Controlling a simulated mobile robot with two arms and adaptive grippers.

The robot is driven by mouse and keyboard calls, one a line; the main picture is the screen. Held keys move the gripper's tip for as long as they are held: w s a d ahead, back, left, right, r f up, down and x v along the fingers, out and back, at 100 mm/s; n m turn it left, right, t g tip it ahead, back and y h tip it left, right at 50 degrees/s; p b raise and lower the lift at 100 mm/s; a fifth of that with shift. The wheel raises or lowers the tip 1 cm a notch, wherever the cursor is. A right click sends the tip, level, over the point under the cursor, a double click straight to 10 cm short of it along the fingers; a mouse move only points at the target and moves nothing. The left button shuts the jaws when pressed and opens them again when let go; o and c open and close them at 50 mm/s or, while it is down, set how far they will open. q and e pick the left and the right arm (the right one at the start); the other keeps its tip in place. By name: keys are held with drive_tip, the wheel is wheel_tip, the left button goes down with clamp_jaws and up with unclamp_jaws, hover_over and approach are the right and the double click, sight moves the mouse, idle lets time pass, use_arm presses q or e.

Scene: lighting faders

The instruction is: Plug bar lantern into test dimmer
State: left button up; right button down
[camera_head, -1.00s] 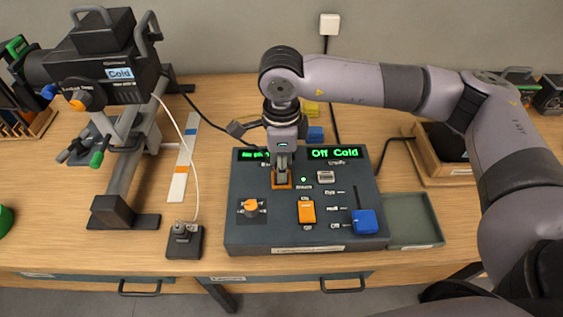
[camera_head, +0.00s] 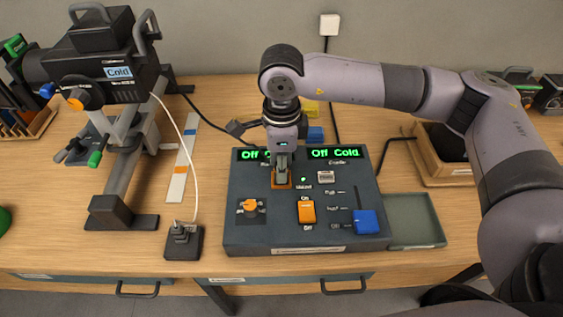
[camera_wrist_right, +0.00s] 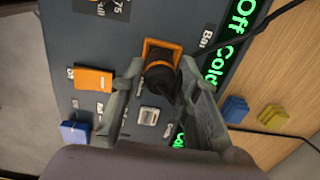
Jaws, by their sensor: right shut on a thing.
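The test dimmer (camera_head: 300,240) is a dark panel box on the bench. My right gripper (camera_head: 282,172) points down over its upper left part. It is shut on a black plug (camera_wrist_right: 162,78) with an orange band. The plug sits at an orange-framed socket (camera_wrist_right: 150,47); its depth in the socket is hidden. A dark cable runs from the plug area. Both displays on the panel are lit; the right one (camera_head: 334,153) reads "Off Cold", the left is partly covered by my gripper. A black lantern (camera_head: 105,60) labelled "Cold" stands at the left. My left gripper is out of view.
The panel has an orange rocker switch (camera_head: 306,212), a blue fader (camera_head: 366,222) and an orange knob (camera_head: 250,205). A black block (camera_head: 184,243) with a white cord stands left of it. A green tray (camera_head: 415,218) lies right. Yellow and blue blocks (camera_head: 315,134) sit behind.

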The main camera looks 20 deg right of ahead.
drive_tip(key=c, duration=1.6)
unclamp_jaws()
drive_tip(key=shift+s+f, duration=0.15)
drive_tip(key=shift+f, duration=0.2)
drive_tip(key=o, duration=0.5)
drive_tip(key=shift+r, duration=0.15)
drive_tip(key=shift+r, duration=0.1)
